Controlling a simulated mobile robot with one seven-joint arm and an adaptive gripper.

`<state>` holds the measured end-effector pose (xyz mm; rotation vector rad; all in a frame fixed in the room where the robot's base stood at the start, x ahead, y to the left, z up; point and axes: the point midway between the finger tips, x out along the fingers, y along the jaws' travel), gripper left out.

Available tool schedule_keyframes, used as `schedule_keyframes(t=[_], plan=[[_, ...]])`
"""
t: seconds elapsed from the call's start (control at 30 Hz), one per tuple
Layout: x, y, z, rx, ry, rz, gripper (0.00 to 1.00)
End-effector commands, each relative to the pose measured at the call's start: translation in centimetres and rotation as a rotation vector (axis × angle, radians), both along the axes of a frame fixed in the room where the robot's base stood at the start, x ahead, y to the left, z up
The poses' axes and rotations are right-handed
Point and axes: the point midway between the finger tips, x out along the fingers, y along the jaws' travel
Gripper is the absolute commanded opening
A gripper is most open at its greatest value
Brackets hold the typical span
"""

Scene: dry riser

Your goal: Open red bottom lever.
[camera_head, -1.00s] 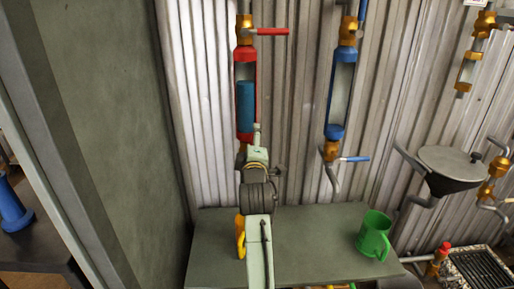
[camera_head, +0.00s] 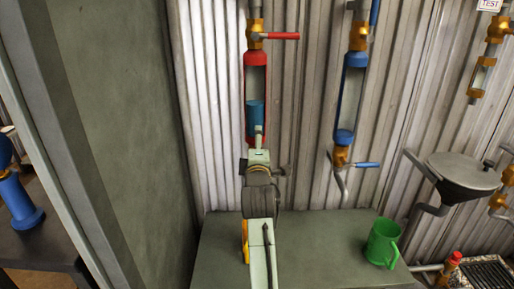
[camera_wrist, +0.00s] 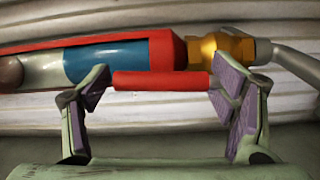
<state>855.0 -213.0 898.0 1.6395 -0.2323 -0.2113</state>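The red bottom lever (camera_wrist: 161,81) lies level across the wrist view, alongside the red-framed tube (camera_wrist: 170,50) and in line with its length. A brass valve (camera_wrist: 220,50) joins the tube's end. My gripper (camera_wrist: 158,86) is open, with one finger near each end of the lever. I cannot tell whether either finger touches it. In the head view, the red-framed tube (camera_head: 249,80) stands upright on the wall with blue filling (camera_head: 256,113) in its lower part.
A red top lever (camera_head: 283,36) points right above the tube. A blue-framed tube (camera_head: 349,95) with a blue lever (camera_head: 366,165) hangs to the right. A green mug (camera_head: 381,242) stands on the grey bench (camera_head: 325,240) below. A grey panel (camera_head: 110,130) is at the left.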

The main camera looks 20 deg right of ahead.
Motion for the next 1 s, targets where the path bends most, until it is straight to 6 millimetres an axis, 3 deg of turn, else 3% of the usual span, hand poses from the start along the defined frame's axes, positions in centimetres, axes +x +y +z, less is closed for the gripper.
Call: schedule_keyframes(t=[0.23,0.63,0.77,1.0], plan=[[0.0,0.0,0.0,0.0,0.001,0.0,0.96],[-0.6,0.1,-0.2,0.002,0.002,-0.001,0.96],[-2.4,0.7,-0.1,0.002,0.002,-0.001,0.96],[-7.5,2.1,-0.1,0.002,0.0,-0.001,0.96]])
